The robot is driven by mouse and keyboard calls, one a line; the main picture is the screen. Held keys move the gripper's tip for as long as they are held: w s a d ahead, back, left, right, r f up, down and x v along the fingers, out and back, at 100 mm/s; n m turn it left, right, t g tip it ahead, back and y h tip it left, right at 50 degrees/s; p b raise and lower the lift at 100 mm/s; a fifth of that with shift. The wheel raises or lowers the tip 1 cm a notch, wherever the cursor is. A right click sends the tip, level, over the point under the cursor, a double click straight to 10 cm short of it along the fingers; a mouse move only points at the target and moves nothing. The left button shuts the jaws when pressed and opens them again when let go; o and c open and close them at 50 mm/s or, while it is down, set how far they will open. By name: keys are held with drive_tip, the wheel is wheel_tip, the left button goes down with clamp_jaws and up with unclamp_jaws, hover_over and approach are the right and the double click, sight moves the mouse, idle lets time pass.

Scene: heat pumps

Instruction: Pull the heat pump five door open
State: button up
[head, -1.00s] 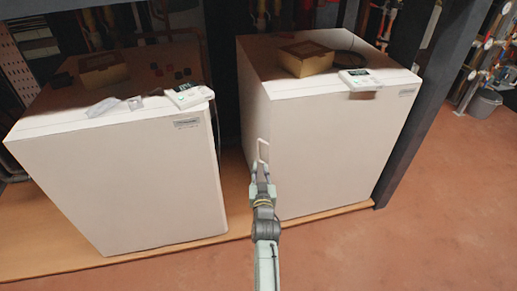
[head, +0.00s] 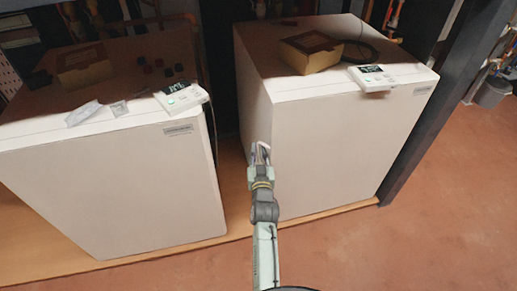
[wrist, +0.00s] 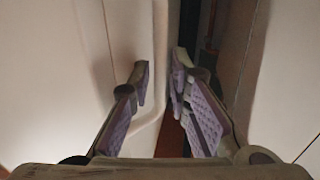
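Two white heat pumps stand side by side, the left one (head: 110,195) and the right one (head: 335,150); their labels are too small to read, so I cannot tell which is number five. My gripper (head: 260,152) is upright at the left front edge of the right pump. In the wrist view my gripper (wrist: 160,85) has its purple-padded fingers apart. The left finger lies over a white panel (wrist: 125,45) and the right finger stands in the dark gap beside its rounded edge. I cannot tell whether either finger touches it.
A white control unit (head: 181,97) and a cardboard box (head: 82,70) sit on the left pump. Another control unit (head: 378,78) and box (head: 311,54) sit on the right pump. A dark post (head: 425,115) stands at the right. The reddish floor (head: 430,235) in front is clear.

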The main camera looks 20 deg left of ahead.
clamp_jaws()
drive_tip(key=shift+r, duration=0.1)
idle(0.6)
